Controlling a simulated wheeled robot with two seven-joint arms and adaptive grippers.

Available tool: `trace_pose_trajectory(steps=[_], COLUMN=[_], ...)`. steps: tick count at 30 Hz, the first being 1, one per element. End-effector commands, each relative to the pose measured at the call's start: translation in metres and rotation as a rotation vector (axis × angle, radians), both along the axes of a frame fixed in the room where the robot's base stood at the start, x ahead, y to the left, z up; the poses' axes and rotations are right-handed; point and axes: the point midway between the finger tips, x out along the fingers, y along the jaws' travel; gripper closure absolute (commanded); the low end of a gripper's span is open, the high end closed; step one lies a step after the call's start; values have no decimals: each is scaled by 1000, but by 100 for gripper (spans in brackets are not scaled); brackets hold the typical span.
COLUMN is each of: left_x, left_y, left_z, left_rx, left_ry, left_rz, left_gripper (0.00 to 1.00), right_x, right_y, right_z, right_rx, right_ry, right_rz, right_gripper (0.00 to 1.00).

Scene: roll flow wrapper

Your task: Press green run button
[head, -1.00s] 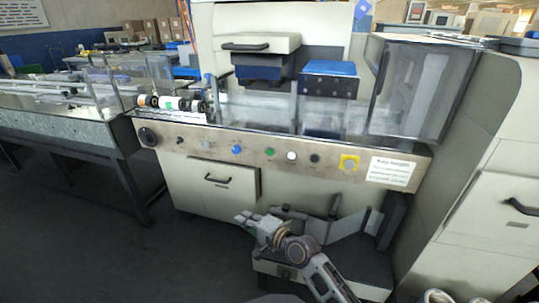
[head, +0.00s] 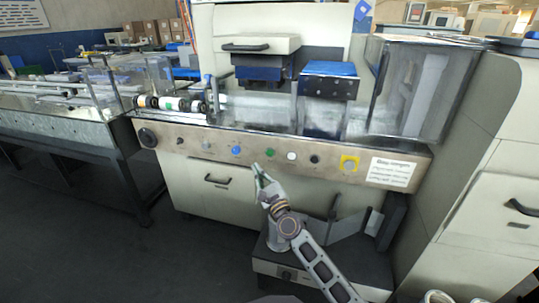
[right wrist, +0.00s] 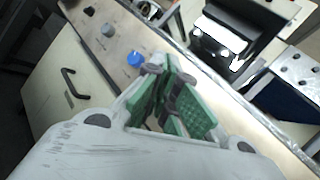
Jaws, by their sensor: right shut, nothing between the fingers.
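The green run button (head: 269,152) is on the front control panel (head: 215,143) of the wrapper machine, between a blue button (head: 236,150) and a white button (head: 291,155). My right gripper (head: 256,168) is shut and empty, its tips just below and slightly left of the green button in the head view. I cannot tell whether they touch the panel. In the right wrist view the green finger pads (right wrist: 172,95) point at the panel, with the blue button just left of them. The green button cannot be made out there. My left gripper is not in view.
A clear guard (head: 420,90) stands above the panel at right. The floor at left is open.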

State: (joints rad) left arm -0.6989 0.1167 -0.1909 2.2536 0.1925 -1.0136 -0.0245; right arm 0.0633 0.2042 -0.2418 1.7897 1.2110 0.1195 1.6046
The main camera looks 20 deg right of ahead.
Motion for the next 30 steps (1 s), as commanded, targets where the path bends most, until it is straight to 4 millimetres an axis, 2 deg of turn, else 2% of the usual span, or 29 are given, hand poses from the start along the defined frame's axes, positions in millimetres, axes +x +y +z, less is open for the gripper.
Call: trace_pose_trajectory(steps=[19,30], left_x=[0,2], left_y=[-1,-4], left_z=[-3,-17], left_rx=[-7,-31], left_ry=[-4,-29], left_rz=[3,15], left_gripper=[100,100], right_x=[5,25], right_y=[-6,-20], right_z=[2,1], right_rx=[37,36], right_ry=[-3,-4], right_rz=[-10,-10], right_gripper=[100,100])
